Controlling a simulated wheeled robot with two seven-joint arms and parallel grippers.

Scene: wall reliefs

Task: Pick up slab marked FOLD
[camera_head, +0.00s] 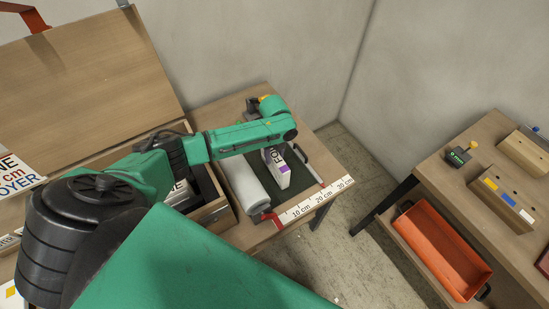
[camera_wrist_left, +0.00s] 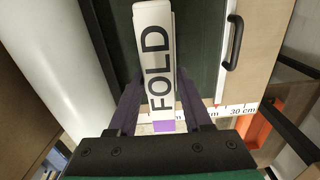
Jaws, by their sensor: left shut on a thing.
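The slab marked FOLD (camera_head: 277,170) is a pale block with dark letters and a purple band, at the dark green mat (camera_head: 290,196) on the wooden table. It also shows in the left wrist view (camera_wrist_left: 155,60), its lettered face toward the camera. My left gripper (camera_wrist_left: 157,92) is shut on the slab, with a dark purple finger on each side of it. In the head view my own arm hides most of that gripper. I cannot tell whether the slab touches the mat. My right gripper is not in view.
A white roll (camera_head: 243,187) lies left of the slab. A black handle (camera_head: 300,153) and a ruler strip (camera_head: 312,203) are to the right and front. An open wooden chest (camera_head: 90,75) stands left. Another table (camera_head: 470,190) with an orange tray (camera_head: 440,250) stands right.

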